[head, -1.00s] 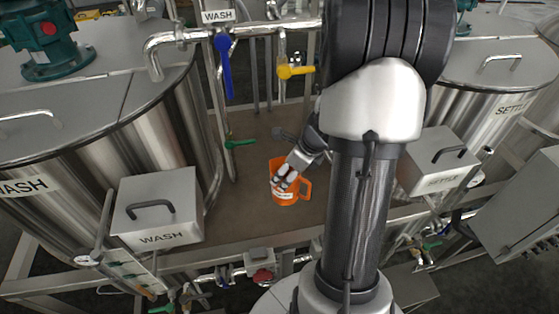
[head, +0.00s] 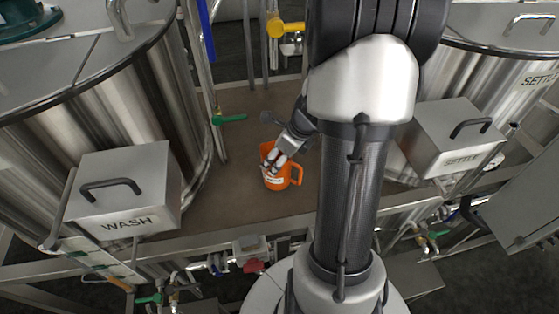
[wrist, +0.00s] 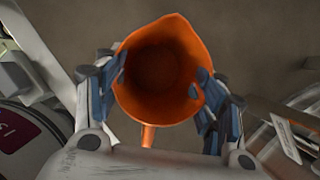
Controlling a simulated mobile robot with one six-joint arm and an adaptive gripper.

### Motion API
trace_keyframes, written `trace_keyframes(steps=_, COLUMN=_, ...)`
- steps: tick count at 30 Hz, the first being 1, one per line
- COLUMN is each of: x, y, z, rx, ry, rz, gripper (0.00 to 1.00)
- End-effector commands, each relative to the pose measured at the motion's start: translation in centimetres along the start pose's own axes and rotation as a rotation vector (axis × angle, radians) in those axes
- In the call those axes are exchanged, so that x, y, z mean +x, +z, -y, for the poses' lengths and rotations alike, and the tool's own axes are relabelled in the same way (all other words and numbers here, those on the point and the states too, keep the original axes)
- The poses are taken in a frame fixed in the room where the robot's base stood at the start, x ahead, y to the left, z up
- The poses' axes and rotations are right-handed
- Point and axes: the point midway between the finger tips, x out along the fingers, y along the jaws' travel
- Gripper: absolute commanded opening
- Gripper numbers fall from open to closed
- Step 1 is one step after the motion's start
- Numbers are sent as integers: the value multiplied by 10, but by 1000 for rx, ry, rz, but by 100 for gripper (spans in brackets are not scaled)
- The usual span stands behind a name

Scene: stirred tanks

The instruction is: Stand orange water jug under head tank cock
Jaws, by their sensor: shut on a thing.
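The orange water jug (head: 272,182) is upright over the brown deck between the tanks in the head view, with a pale label on its side. In the wrist view I look into the open mouth of the jug (wrist: 158,75), and its handle points toward the bottom of the picture. My gripper (head: 277,160) is shut on the jug, with blue-padded fingers on both sides of it in the wrist view (wrist: 160,92). I cannot tell whether the jug's base touches the deck. A yellow-handled cock (head: 284,25) is above and behind the jug; whether it is the head tank cock is unclear.
The WASH tank (head: 120,105) stands left and the SETTLE tank (head: 470,75) right. Grey lidded boxes marked WASH (head: 128,190) and SETTLE (head: 450,138) are in front. A green-handled valve (head: 230,119) is left of the jug. Brown deck (head: 235,165) left of the jug is clear.

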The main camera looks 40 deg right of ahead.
Motion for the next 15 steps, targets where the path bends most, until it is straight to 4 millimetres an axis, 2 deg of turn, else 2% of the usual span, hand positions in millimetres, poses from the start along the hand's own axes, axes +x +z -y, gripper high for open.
trace_keyframes(steps=12, x=5, y=-2, z=0, rx=1, ry=-2, rz=0, gripper=26)
trace_keyframes(steps=13, x=4, y=-2, z=0, rx=1, ry=-2, rz=0, gripper=65)
trace_keyframes(steps=15, x=4, y=-1, z=0, rx=1, ry=-2, rz=0, gripper=70)
